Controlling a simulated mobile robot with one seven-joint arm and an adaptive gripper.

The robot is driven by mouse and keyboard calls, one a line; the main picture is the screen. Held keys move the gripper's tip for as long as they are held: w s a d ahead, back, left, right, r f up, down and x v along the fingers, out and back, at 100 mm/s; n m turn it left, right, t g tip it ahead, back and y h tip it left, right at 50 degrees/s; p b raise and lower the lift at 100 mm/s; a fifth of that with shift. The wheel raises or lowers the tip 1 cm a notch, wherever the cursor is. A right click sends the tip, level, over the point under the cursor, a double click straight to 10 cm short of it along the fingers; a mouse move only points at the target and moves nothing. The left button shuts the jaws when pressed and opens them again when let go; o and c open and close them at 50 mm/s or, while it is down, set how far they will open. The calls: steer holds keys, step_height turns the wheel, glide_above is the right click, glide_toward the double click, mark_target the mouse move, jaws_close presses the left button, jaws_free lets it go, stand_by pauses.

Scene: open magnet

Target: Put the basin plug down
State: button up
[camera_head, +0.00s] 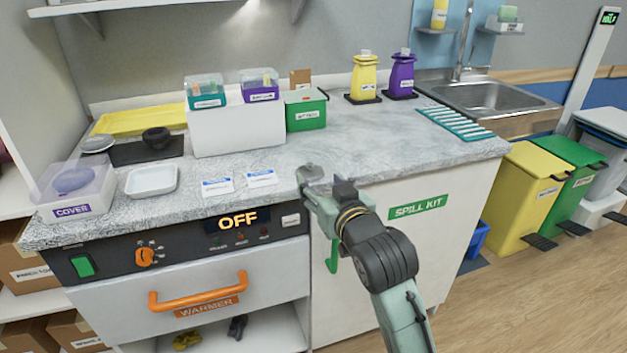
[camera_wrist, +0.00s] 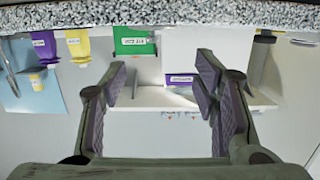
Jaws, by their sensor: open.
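No basin plug can be made out for certain. A round black object (camera_head: 157,138) sits on a dark mat (camera_head: 122,154) at the back left of the counter; I cannot tell whether it is the plug. A small grey disc (camera_head: 97,144) lies left of it. My gripper (camera_head: 311,175) is over the front edge of the speckled counter (camera_head: 390,150), right of two small labelled cards. In the wrist view its two fingers (camera_wrist: 162,82) are apart, and nothing shows held between them. The wrist view appears upside down, with the counter along the top.
A white dish (camera_head: 151,180) and a clear box marked COVER (camera_head: 75,190) stand at the left. A white block with tubs, a green box (camera_head: 306,110), and yellow and purple containers stand behind. The sink (camera_head: 487,95) is at the back right.

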steer(key=shift+v, duration=1.65)
